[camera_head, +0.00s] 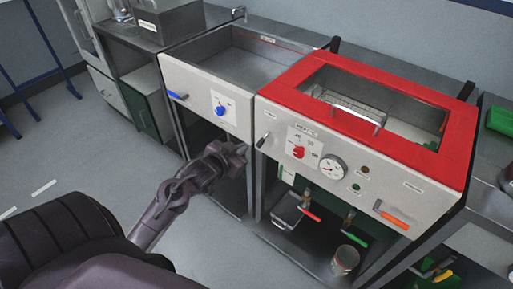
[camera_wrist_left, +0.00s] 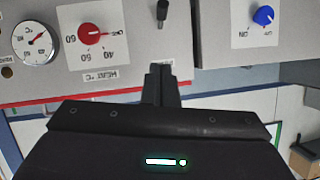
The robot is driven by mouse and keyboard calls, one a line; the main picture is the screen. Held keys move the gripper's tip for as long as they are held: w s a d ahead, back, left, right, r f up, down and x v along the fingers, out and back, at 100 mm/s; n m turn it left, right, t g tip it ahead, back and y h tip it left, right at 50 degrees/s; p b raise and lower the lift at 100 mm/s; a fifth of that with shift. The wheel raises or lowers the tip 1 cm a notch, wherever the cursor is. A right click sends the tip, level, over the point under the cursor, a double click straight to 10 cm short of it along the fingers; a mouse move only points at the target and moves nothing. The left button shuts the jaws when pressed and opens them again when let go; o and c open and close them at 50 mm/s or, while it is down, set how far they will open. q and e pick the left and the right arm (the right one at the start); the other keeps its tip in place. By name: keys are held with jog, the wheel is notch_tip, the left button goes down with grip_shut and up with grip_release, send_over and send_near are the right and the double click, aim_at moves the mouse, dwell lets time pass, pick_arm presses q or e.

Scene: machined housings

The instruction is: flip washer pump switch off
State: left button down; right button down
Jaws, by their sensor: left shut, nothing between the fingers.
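The washer's pump switch (camera_head: 263,140) is a small dark toggle lever at the left end of the red-topped washer's pale front panel. It also shows in the left wrist view (camera_wrist_left: 162,12), where the panel appears upside down. I cannot tell whether it is on or off. My left gripper (camera_head: 241,150) is shut and empty in front of the panel, just left of and below the switch. In the left wrist view its fingertips (camera_wrist_left: 160,69) are together, pointing at the panel, apart from the switch.
A red temperature knob (camera_head: 298,152) and a round gauge (camera_head: 333,167) sit right of the switch. A blue knob (camera_head: 221,111) is on the neighbouring sink's panel. An orange-red handle (camera_head: 391,216) is at the panel's right. Below, an open shelf holds a tin (camera_head: 345,259).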

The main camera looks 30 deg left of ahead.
pick_arm(q)
send_near(262, 139)
jog(key=w+r, duration=0.2)
jog(key=w, duration=0.1)
jog(key=shift+w+a+f+p, duration=0.1)
jog(key=shift+w+f, duration=0.3)
jog(key=shift+f, duration=0.3)
jog(key=shift+w+a+f+p, duration=0.15)
jog(key=shift+w+f, duration=0.2)
jog(key=shift+f, duration=0.4)
jog(key=shift+w+d+f+p, duration=0.1)
jog(key=shift+w+f, duration=0.3)
jog(key=shift+f, duration=0.3)
pick_arm(e)
jog(key=shift+w+a+r, duration=0.1)
jog(key=shift+w+r, duration=0.1)
jog(key=shift+r, duration=0.1)
